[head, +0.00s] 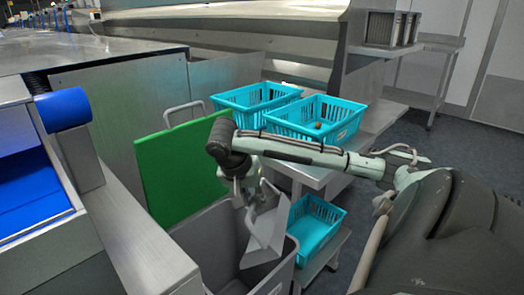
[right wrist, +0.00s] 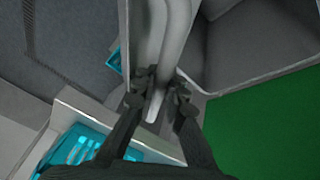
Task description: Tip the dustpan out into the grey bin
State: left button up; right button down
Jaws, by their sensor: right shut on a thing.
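The light grey dustpan (head: 266,238) hangs steeply tilted in the mouth of the grey bin (head: 205,245), its lower part inside the rim. My right gripper (head: 250,198) is above the bin and shut on the dustpan's handle. In the right wrist view the two dark fingers (right wrist: 160,92) close around the handle, and the pan (right wrist: 165,35) extends away from them. The bin's inside (right wrist: 250,50) shows beside the pan there. I cannot make out any contents in the pan or on the bin's floor. My left gripper is not in view.
A green board (head: 180,165) stands right behind the bin. Teal baskets (head: 335,132) stand on a steel bench beyond my right arm, one holding a small brown item. Another teal basket (head: 318,235) sits lower, close right of the bin. A steel counter edge (head: 145,245) borders the left.

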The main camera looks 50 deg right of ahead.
jog(key=w+a+n+g+h, duration=0.1)
jog(key=w+a+g+h, duration=0.1)
jog(key=w, duration=0.3)
jog(key=shift+w+a+g, duration=0.3)
jog(key=shift+w+g, duration=0.1)
jog(key=shift+g, duration=0.5)
dwell(0.4)
dwell(0.5)
dwell(0.7)
